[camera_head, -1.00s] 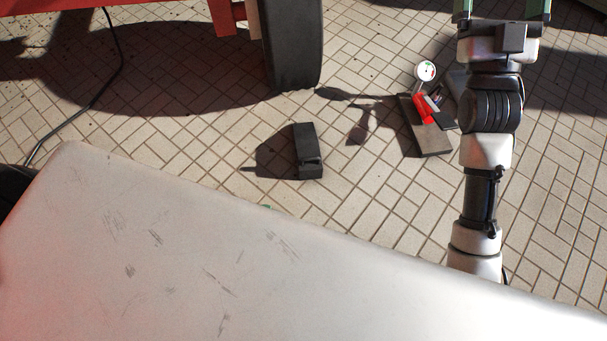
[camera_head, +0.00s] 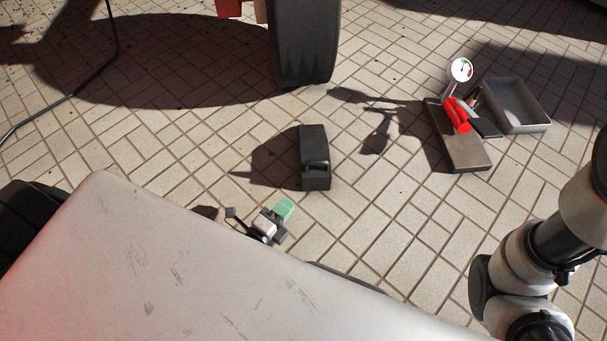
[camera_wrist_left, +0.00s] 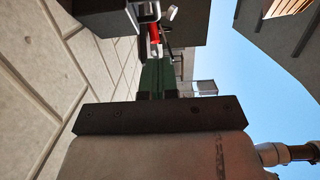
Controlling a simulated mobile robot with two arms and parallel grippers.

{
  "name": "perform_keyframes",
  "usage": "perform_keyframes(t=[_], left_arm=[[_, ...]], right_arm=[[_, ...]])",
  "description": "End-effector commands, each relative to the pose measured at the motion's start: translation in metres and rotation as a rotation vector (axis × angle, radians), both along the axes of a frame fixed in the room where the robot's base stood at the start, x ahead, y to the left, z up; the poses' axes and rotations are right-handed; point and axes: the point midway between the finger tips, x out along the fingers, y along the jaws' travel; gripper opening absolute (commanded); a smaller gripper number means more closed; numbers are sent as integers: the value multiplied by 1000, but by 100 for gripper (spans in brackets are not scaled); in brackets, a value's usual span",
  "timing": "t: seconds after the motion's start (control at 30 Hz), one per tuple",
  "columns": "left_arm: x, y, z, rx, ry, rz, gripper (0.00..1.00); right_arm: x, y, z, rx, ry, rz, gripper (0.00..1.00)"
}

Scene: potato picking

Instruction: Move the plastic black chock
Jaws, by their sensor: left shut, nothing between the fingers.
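The black plastic chock (camera_head: 314,157) stands on the tiled floor near the middle of the head view. My left gripper (camera_head: 285,208) shows its green fingertips just past the edge of my silver body, nearer to me and a little left of the chock, apart from it. In the left wrist view its green fingers (camera_wrist_left: 155,78) are together with nothing between them. A dark block (camera_wrist_left: 98,12) at the top of that view may be the chock; I cannot tell. My right arm comes in at the right, but its gripper is out of view.
A black tyre (camera_head: 304,45) stands behind the chock. A cable runs along the left. The floor around the chock is clear.

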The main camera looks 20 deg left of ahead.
Motion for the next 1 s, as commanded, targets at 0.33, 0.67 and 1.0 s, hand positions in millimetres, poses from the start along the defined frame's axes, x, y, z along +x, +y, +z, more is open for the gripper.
perform_keyframes(t=[0.33, 0.67, 1.0], left_arm=[[73, -17, -6, -3, -4, -1, 0], [109, -2, -3, 0, -1, -1, 0], [115, 2, 0, -1, 1, -1, 0]], right_arm=[[-3, 0, -46, -1, -10, -1, 95], [-3, 0, -75, -1, -10, -1, 95], [-3, 0, -77, -2, -10, -1, 95]])
